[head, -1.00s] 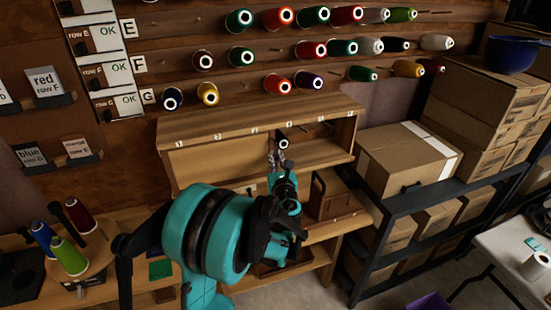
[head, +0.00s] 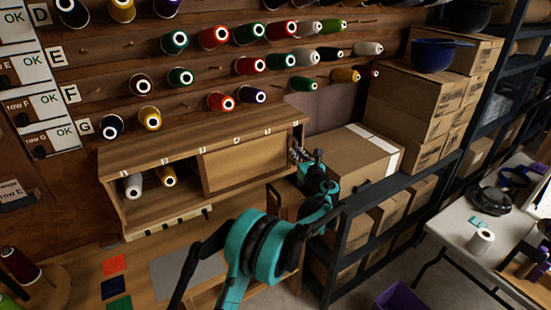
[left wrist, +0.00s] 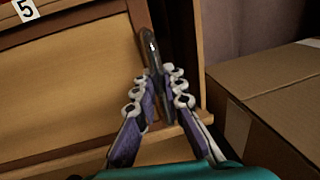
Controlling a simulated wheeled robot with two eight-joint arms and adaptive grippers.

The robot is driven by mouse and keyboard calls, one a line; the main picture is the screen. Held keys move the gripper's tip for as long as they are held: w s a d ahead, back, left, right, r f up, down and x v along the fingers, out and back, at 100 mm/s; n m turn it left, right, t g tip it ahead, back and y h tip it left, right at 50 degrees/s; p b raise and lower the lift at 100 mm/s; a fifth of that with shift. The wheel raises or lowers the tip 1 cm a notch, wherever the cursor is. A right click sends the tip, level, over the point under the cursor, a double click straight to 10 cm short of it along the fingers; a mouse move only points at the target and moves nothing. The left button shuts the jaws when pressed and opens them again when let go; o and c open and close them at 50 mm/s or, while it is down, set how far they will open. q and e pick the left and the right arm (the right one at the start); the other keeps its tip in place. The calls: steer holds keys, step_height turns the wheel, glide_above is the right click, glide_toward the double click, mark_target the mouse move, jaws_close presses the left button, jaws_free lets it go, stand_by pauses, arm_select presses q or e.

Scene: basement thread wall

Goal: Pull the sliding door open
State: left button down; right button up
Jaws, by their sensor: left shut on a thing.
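The sliding door (head: 243,163) is a light wood panel in the wooden wall cabinet (head: 115,160). It covers the right part of the cabinet front; the left part is open, with a white spool (head: 133,187) and a yellow-orange spool (head: 166,176) inside. My left gripper (head: 299,155) is at the door's right end, by the cabinet's right side. In the left wrist view, my left gripper (left wrist: 160,82) is shut on a dark upright handle (left wrist: 151,48) at the door's right edge; the fingers hide its lower part. My right gripper is not in view.
Cardboard boxes (head: 352,155) on a dark shelf rack (head: 345,225) stand close to the right of the cabinet. Rows of thread spools (head: 221,101) stick out from the wall above. A white table (head: 460,225) stands at the right.

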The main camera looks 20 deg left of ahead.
arm_select(q)
steer(key=shift+w+d, duration=1.7)
steer(key=shift+w, duration=0.25)
steer(key=c, duration=1.6)
jaws_free()
steer(key=v, duration=1.2)
